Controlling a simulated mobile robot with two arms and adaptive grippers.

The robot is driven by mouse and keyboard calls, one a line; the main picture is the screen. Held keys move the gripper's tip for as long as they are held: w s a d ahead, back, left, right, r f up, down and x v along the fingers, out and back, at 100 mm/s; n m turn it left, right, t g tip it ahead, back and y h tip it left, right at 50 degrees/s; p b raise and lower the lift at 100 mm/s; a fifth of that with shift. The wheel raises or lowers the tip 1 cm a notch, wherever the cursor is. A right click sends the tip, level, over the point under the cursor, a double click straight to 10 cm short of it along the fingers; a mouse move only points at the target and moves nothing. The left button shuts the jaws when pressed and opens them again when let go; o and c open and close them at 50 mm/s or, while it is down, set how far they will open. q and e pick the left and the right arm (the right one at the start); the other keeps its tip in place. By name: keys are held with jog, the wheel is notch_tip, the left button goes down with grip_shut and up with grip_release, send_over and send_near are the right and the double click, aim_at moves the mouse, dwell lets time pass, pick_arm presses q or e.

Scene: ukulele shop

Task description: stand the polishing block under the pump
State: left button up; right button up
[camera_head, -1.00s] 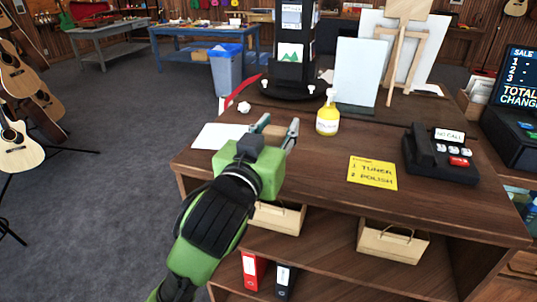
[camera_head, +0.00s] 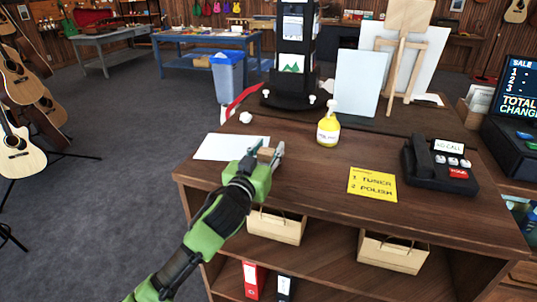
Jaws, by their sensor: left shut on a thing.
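My left gripper (camera_head: 264,154) is shut on a small tan block (camera_head: 265,152), which I take for the polishing block. Its body and fingers hide much of the block. It is at the near left part of the wooden counter (camera_head: 310,180); I cannot tell whether the block touches the top. The pump is a yellow bottle with a white pump head (camera_head: 328,128), upright on the counter to the right of and beyond the gripper, apart from it. My right gripper is not in view.
A white paper sheet (camera_head: 222,147) lies left of the gripper. A yellow note (camera_head: 372,184) and a dark phone (camera_head: 440,165) are to the right. A black display stand (camera_head: 292,85) and a light blue board (camera_head: 357,82) stand behind the pump. Bare counter lies between gripper and note.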

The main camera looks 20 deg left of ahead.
pick_arm(q)
jog(key=shift+s+d+f, duration=0.1)
jog(key=shift+f, duration=0.85)
jog(key=shift+f, duration=0.2)
jog(key=o, duration=1.1)
